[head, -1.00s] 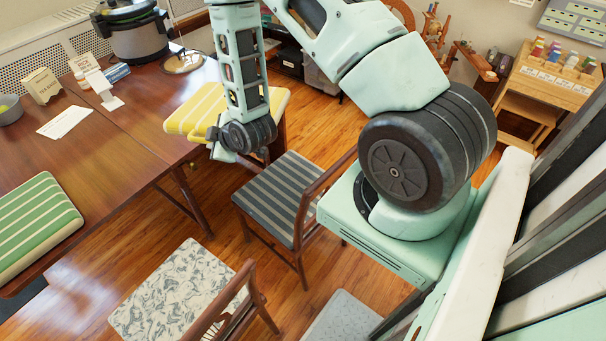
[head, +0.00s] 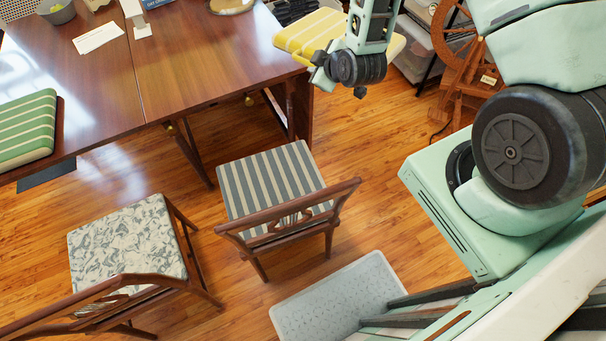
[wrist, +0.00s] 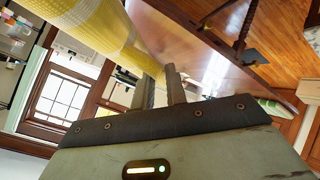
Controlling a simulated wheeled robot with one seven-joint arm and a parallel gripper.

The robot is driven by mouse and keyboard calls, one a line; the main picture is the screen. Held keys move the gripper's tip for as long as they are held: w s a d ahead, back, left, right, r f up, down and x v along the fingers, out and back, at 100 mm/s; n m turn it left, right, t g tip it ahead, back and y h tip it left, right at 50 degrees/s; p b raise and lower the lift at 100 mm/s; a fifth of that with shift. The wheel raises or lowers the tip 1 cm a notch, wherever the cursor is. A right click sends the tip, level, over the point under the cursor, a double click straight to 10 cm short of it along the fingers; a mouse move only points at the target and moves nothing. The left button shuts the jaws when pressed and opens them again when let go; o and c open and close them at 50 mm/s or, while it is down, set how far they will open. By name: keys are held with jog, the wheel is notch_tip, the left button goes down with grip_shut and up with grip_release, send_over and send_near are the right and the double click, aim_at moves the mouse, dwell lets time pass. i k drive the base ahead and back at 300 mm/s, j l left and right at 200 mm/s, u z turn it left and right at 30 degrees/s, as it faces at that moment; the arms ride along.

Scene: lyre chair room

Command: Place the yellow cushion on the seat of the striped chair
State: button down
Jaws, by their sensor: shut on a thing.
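The yellow cushion (head: 300,36) has pale stripes and is held in the air at the table's right corner in the head view. My gripper (head: 318,72) is shut on its near edge; the wrist view shows the fingers (wrist: 161,88) against the yellow cushion (wrist: 85,25). The grip itself is partly hidden. The striped chair (head: 268,180) stands on the floor below and left of the gripper in the head view. Its grey-and-cream striped seat is bare, and its wooden back is on the near side. The cushion is apart from the chair.
A wooden table (head: 190,70) fills the upper left, with a green striped cushion (head: 25,130) on it. A patterned-seat chair (head: 125,245) stands left of the striped chair. A grey step stool (head: 335,300) is in front. A spinning wheel (head: 455,60) stands at upper right.

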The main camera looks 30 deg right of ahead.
aim_at(279, 184)
jog(key=l+u, duration=0.25)
jog(key=l, duration=0.2)
jog(key=l+u, duration=0.25)
jog(key=l, duration=0.2)
jog(key=k+l+u, duration=0.1)
jog(key=l+u, duration=0.15)
jog(key=l, duration=0.2)
jog(key=k+l+u, duration=0.15)
jog(key=l+u, duration=0.15)
jog(key=k+l+u, duration=0.25)
jog(key=l, duration=0.25)
jog(key=i+l+u, duration=0.1)
jog(key=l+u, duration=0.25)
jog(key=i+l+u, duration=0.1)
jog(key=l+u, duration=0.6)
jog(key=i+l+z, duration=0.15)
jog(key=l, duration=0.2)
jog(key=l+z, duration=0.15)
jog(key=l, duration=0.15)
jog(key=l+z, duration=0.1)
jog(key=z, duration=0.3)
jog(key=i+l+z, duration=0.1)
jog(key=z, duration=0.25)
jog(key=i+z, duration=0.1)
jog(key=z, duration=0.3)
jog(key=i+l+z, duration=0.1)
jog(key=z, duration=0.3)
